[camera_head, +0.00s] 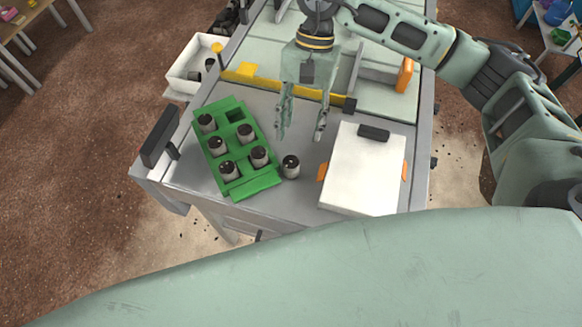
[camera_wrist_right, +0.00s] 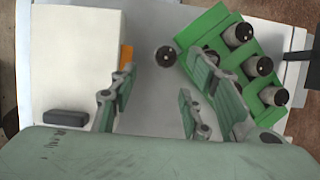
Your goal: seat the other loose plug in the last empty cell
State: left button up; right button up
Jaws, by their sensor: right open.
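The green tray (camera_head: 262,182) holds several dark-topped, pale plugs standing in its cells. Its empty cell (camera_head: 235,115) is at the far right corner in the head view. The loose plug (camera_head: 291,166) stands upright on the grey table just right of the tray's near end. It also shows in the wrist view (camera_wrist_right: 166,56), beside the tray (camera_wrist_right: 197,31). My right gripper (camera_head: 302,132) points down, open and empty, above the table, beyond the loose plug and right of the tray. In the wrist view its fingers (camera_wrist_right: 158,88) are spread. My left gripper is not in view.
A white box (camera_head: 362,178) with a black handle and orange side tabs lies right of the loose plug. A yellow bar (camera_head: 285,88) crosses the table behind the tray. A white bin (camera_head: 188,70) stands at the back left.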

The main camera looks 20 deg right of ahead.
aim_at(294, 160)
jog(key=x, duration=0.3)
jog(key=w+x, duration=0.1)
jog(key=x, duration=0.1)
jog(key=shift+s+d+f, duration=0.1)
jog(key=shift+d+f, duration=0.1)
jog(key=shift+f, duration=0.05)
jog(key=p+x, duration=0.1)
jog(key=x, duration=0.1)
jog(key=p+x, duration=0.1)
jog(key=x, duration=0.1)
jog(key=shift+a+p, duration=0.35)
jog(key=shift+p, duration=0.05)
jog(key=shift+s+a+f, duration=0.1)
jog(key=shift+s+f, duration=0.1)
jog(key=shift+f, duration=0.3)
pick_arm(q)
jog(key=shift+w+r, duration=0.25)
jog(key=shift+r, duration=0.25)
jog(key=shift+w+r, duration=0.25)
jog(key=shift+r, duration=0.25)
pick_arm(e)
jog(key=c, duration=1)
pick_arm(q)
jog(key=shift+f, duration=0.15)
pick_arm(e)
jog(key=shift+w+r, duration=0.1)
